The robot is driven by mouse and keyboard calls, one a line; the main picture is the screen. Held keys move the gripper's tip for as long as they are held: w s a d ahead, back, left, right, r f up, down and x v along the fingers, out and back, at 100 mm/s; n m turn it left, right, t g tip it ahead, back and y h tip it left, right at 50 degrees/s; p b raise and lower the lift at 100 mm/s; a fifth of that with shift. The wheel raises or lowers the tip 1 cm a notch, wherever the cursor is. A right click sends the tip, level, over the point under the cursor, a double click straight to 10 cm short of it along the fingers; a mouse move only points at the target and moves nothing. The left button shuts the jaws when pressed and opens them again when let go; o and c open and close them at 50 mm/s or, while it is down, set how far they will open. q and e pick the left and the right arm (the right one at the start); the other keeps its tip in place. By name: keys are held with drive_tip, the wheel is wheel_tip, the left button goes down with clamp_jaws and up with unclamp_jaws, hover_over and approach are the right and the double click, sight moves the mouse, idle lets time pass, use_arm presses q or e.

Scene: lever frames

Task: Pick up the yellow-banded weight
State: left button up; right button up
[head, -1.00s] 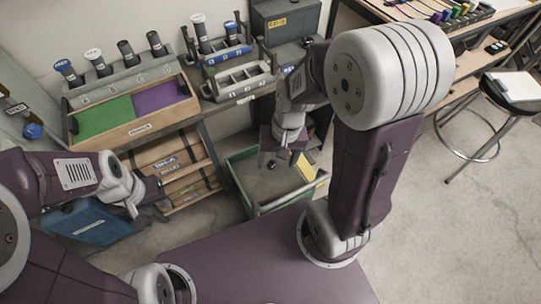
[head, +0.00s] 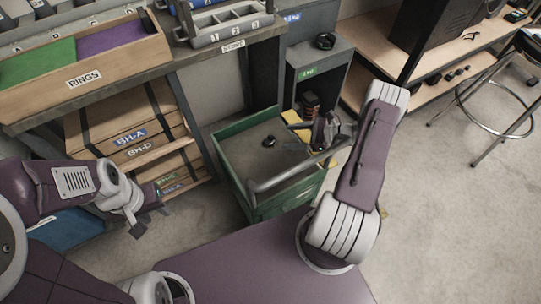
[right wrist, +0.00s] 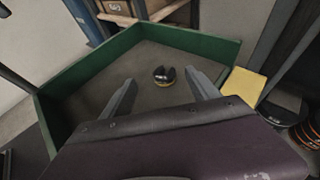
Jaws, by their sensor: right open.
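The yellow-banded weight (right wrist: 164,75) is a small dark round piece with a yellow band. It sits on the grey floor of a green-walled cart (right wrist: 85,80). In the head view the weight (head: 268,141) is a small dark spot on the cart (head: 235,190). My right gripper (right wrist: 160,77) is open, its fingers pointing towards the weight and spread to either side of it in the picture; they do not visibly touch it. In the head view my right gripper (head: 302,138) is over the cart's right side. My left gripper (head: 150,214) is empty and looks open, left of the cart.
A grey handle bar (head: 296,176) runs along the cart's near side. A yellow sheet (right wrist: 243,87) lies by the cart's right wall, near a dark-and-orange stack (head: 310,103). The cart floor around the weight is clear.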

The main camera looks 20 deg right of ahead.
sight(273, 141)
drive_tip(key=shift+s+d+f+m+t, duration=0.15)
drive_tip(key=shift+d+f+t, duration=0.1)
drive_tip(key=shift+f, duration=0.3)
drive_tip(key=shift+d+f+m+t, duration=0.15)
drive_tip(key=shift+d+f, duration=0.05)
drive_tip(key=shift+f, duration=0.3)
drive_tip(key=shift+d, duration=0.1)
drive_tip(key=b+x, duration=0.1)
drive_tip(key=x, duration=0.2)
drive_tip(key=shift+a+f, duration=0.15)
drive_tip(key=shift+a, duration=0.15)
drive_tip(key=shift+w+a, duration=0.1)
drive_tip(key=shift+w, duration=0.15)
drive_tip(key=b+x, duration=0.3)
drive_tip(key=x, duration=0.1)
drive_tip(key=shift+w+a+f, duration=0.1)
drive_tip(key=shift+a+f, duration=0.2)
drive_tip(key=shift+a, duration=0.05)
drive_tip(key=shift+w+a, duration=0.1)
use_arm(q)
wheel_tip(273, 141, down, 5)
drive_tip(key=shift+r, duration=0.1)
use_arm(e)
drive_tip(key=shift+r, duration=0.1)
clamp_jaws()
